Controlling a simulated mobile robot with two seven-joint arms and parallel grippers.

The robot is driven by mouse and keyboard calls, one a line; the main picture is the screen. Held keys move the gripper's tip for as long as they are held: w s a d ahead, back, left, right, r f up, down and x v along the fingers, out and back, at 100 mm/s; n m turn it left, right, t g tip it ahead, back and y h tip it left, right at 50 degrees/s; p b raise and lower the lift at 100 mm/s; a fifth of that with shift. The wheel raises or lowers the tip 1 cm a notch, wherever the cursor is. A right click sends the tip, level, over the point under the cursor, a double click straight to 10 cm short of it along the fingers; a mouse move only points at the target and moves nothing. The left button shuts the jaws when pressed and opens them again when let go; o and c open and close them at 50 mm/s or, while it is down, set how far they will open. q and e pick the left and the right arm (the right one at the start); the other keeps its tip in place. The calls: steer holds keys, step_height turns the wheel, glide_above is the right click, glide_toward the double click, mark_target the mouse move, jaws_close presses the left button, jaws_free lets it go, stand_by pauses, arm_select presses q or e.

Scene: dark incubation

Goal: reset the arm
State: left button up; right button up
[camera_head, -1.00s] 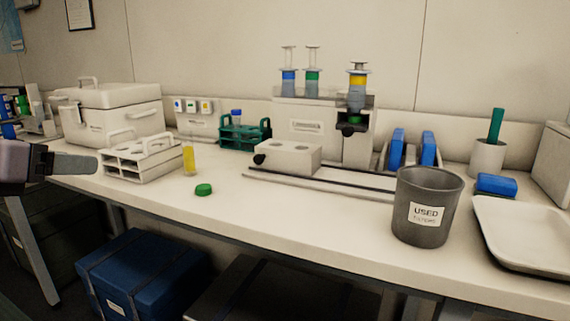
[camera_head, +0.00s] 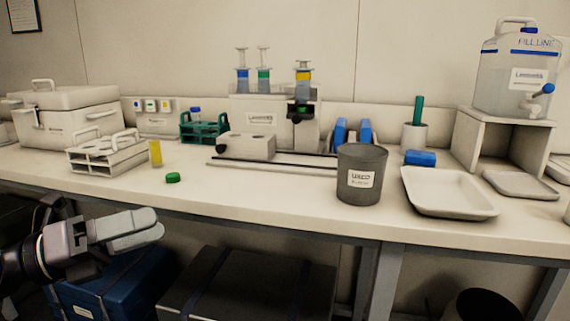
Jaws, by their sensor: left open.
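My left gripper (camera_head: 140,232) is at the lower left of the head view, in front of the bench edge and lower than the bench top. It is open and nothing shows between its fingers, which are seen side-on and overlap. It is apart from everything on the bench (camera_head: 300,190). My right gripper is not in view. The nearest bench objects are the white rack (camera_head: 108,157), a small yellow-filled tube (camera_head: 155,153) standing upright, and a green cap (camera_head: 173,178) lying on the bench.
A grey "USED" bin (camera_head: 360,178) and a white tray (camera_head: 448,193) stand near the front edge. A syringe device (camera_head: 262,112) and a water container (camera_head: 516,75) stand behind. Below the bench are a blue box (camera_head: 125,285), a dark box (camera_head: 250,285) and bench legs (camera_head: 385,280).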

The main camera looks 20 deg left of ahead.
arm_select(q)
step_height(320, 180, down, 22)
steer(key=w+d+n+t+y, duration=0.2)
steer(key=n+t+y, duration=0.3)
steer(key=n+y, duration=1.45)
steer(key=s+d+f+n+g+h, duration=0.4)
steer(key=s+d+f+n, duration=0.25)
steer(key=f, duration=0.25)
steer(key=s+d+f+n+g+h, duration=0.45)
steer(key=f+n, duration=0.25)
steer(key=f, duration=0.2)
step_height(320, 180, up, 16)
steer(key=a+p, duration=0.1)
steer(key=p, duration=1.7)
steer(key=shift+s+a+f+y, duration=0.25)
steer(key=shift+a+y, duration=0.05)
steer(key=shift+y, duration=0.1)
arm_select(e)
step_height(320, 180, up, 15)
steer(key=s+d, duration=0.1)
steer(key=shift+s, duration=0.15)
